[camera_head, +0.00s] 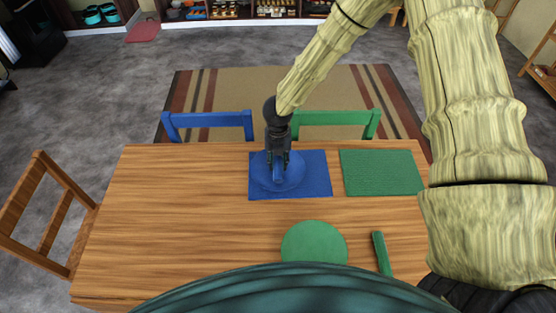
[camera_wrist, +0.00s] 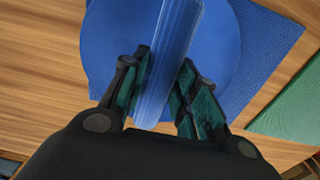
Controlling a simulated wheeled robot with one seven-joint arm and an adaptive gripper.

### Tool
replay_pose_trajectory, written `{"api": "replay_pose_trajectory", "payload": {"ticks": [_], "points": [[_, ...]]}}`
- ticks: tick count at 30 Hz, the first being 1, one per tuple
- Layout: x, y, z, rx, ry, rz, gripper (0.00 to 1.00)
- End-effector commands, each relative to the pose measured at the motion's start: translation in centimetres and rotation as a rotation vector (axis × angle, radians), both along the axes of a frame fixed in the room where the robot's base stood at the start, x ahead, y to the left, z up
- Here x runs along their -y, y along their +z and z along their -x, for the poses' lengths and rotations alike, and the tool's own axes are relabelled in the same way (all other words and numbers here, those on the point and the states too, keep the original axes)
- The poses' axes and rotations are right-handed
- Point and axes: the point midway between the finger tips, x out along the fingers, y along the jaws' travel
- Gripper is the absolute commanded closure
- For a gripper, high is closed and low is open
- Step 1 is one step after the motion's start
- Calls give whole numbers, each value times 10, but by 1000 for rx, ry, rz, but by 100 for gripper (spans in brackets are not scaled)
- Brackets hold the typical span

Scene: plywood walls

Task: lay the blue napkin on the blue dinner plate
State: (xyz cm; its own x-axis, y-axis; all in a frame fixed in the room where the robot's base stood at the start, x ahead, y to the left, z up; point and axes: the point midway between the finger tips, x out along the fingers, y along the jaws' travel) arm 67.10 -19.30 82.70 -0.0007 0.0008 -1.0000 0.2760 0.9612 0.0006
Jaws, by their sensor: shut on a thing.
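The blue dinner plate (camera_head: 290,184) lies on a blue placemat (camera_head: 318,175) at the far side of the wooden table. My gripper (camera_head: 278,164) points down over the plate. It is shut on the blue napkin (camera_wrist: 167,50), a long folded strip. In the wrist view the napkin runs between both fingers (camera_wrist: 163,88), with the blue plate (camera_wrist: 110,45) behind it. The napkin is over the plate; I cannot tell whether it touches the plate. In the head view the napkin (camera_head: 277,176) is small and blends with the plate.
A green placemat (camera_head: 382,172) lies right of the blue one. A green plate (camera_head: 314,241) and a green folded napkin (camera_head: 381,254) lie near the front. Blue (camera_head: 209,120) and green (camera_head: 335,118) chairs stand behind the table. The left tabletop (camera_head: 170,210) is clear.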

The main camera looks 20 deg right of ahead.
Motion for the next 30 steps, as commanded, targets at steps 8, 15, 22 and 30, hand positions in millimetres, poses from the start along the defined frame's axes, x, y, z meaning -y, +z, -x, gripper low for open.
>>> {"api": "replay_pose_trajectory", "payload": {"ticks": [8,15,22,30], "points": [[0,-5,0,0,0,0,91],[0,-11,0,0,0,0,91],[0,-16,0,0,0,0,91],[0,-21,0,0,-1,0,69]]}}
